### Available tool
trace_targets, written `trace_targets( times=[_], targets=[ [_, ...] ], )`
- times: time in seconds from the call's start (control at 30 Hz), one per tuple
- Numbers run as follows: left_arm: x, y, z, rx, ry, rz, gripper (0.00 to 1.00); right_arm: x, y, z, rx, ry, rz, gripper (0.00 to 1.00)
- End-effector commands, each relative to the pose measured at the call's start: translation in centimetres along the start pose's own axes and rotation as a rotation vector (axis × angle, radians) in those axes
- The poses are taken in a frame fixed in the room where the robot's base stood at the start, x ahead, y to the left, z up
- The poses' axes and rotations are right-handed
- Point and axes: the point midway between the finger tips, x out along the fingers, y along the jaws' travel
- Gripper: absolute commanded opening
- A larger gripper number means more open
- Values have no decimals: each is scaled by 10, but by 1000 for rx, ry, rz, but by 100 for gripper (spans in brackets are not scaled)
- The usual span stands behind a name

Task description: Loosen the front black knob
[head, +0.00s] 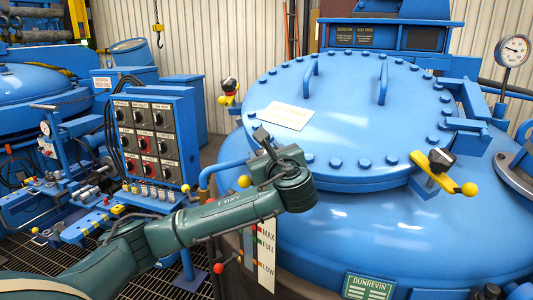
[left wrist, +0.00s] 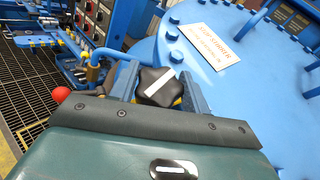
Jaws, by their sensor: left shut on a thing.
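The front black knob (left wrist: 158,86) has a white stripe on top and sits between my left gripper's two fingers in the left wrist view. My left gripper (head: 264,146) is shut on it at the near left edge of the blue lid (head: 345,125). In the head view the knob is mostly hidden by the gripper, and a yellow ball (head: 244,181) sticks out beside it. Two similar black knobs with yellow-ended levers stand on the lid's rim, one at the far left (head: 230,86) and one at the right (head: 441,159). My right gripper is not in view.
A control panel (head: 150,140) with several knobs stands left of my arm. A red ball (left wrist: 60,94) shows left of the gripper in the left wrist view. Blue pipes and valves (head: 70,190) fill the left side. A pressure gauge (head: 514,50) stands at the upper right.

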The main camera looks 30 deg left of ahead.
Motion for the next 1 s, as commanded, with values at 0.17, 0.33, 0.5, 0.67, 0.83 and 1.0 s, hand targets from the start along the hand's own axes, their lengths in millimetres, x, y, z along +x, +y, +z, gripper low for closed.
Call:
trace_targets(
  times=[0.17, 0.33, 0.5, 0.67, 0.83, 1.0],
  targets=[
    [-1, -1, -2, -63, 5, 157, 24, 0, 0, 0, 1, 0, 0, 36],
    [-1, -1, -2, -124, 8, 308, 24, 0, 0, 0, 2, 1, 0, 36],
    [-2, -1, -3, -183, 10, 455, 24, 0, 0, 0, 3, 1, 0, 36],
    [-2, 0, -3, -231, 10, 580, 24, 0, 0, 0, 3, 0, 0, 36],
    [-2, 0, -3, -273, 9, 687, 24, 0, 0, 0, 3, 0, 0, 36],
    [-1, 1, -2, -305, 6, 762, 24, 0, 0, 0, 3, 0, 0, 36]
  ],
)
